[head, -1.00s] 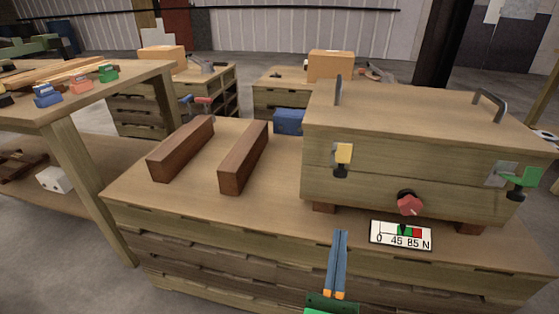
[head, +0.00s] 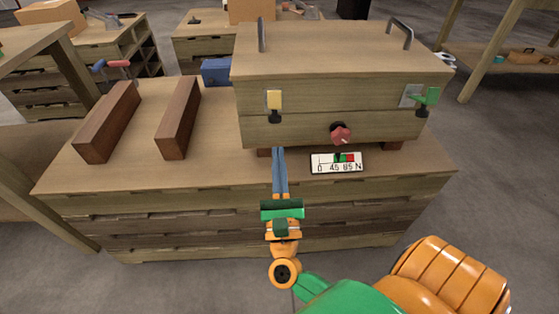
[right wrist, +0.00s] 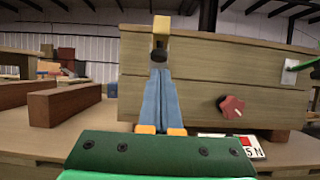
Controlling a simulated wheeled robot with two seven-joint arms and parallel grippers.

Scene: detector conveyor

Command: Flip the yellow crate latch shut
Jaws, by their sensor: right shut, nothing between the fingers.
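The wooden crate (head: 320,75) stands on blocks on the workbench. Its yellow latch (head: 274,101) is on the left of the front face, with a dark knob at its lower end; it also shows in the right wrist view (right wrist: 161,32). A green latch (head: 428,97) sticks out at the right of the front. A red knob (head: 341,133) sits low between them. My right gripper (head: 278,152) is shut and empty, its blue fingers pointing up at the crate just below the yellow latch. In the right wrist view the fingertips (right wrist: 160,73) appear just under the dark knob. Contact cannot be told.
A gauge card (head: 337,163) lies on the bench in front of the crate. Two brown wooden bars (head: 178,118) lie to the left, and a blue box (head: 216,71) is behind them. The bench top between bars and crate is clear.

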